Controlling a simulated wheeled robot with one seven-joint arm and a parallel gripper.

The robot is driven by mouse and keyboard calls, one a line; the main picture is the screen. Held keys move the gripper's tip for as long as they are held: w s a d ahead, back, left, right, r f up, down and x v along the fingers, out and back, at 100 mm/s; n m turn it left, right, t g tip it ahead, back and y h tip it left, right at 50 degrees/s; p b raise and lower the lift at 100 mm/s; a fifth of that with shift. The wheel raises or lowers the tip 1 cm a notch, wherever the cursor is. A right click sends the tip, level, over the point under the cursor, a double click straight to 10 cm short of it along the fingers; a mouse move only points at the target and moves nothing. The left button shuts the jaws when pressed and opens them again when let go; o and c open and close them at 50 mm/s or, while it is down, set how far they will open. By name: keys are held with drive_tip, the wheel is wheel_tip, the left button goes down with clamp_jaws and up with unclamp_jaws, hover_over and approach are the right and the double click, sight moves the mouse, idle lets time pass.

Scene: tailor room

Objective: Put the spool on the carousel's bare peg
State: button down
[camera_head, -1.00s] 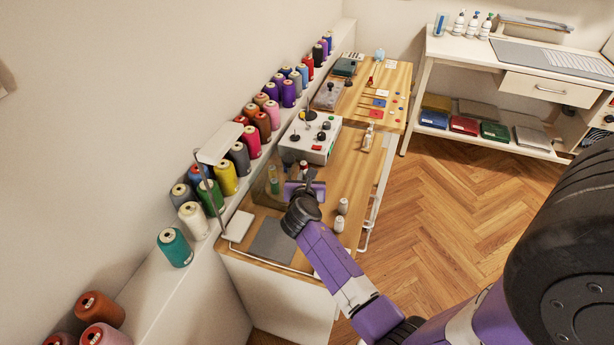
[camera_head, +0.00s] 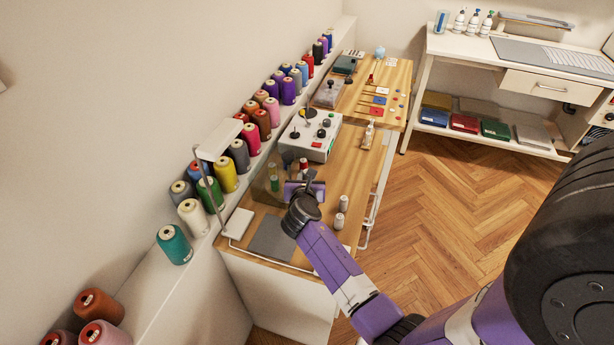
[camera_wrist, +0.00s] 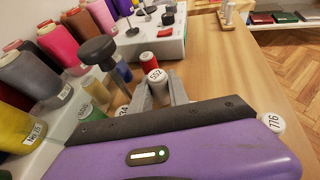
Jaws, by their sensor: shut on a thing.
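My gripper (camera_wrist: 159,98) is shut on a pale spool (camera_wrist: 156,76) marked 552, held upright between its grey fingers. In the head view my gripper (camera_head: 304,184) is over the wooden table beside the carousel. The carousel shows in the wrist view as a dark round knob (camera_wrist: 98,50) on a post, with a yellow spool (camera_wrist: 99,84), a green spool (camera_wrist: 88,112) and a blue spool (camera_wrist: 123,72) around it. A red spool (camera_wrist: 149,61) stands just behind the held one. I cannot make out the bare peg; my gripper hides part of the carousel.
A white control box (camera_head: 310,138) is beyond. Large thread cones (camera_head: 226,178) line the left ledge. The table's right side is mostly clear.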

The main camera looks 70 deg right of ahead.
drive_tip(key=c, duration=1.2)
unclamp_jaws()
drive_tip(key=shift+s+f, duration=0.1)
drive_tip(key=shift+f, duration=0.15)
drive_tip(key=shift+o, duration=0.2)
drive_tip(key=shift+a, duration=0.1)
drive_tip(key=v, duration=0.7)
drive_tip(key=shift+a+r, duration=0.3)
drive_tip(key=shift+r, duration=0.1)
drive_tip(key=shift+s, duration=0.1)
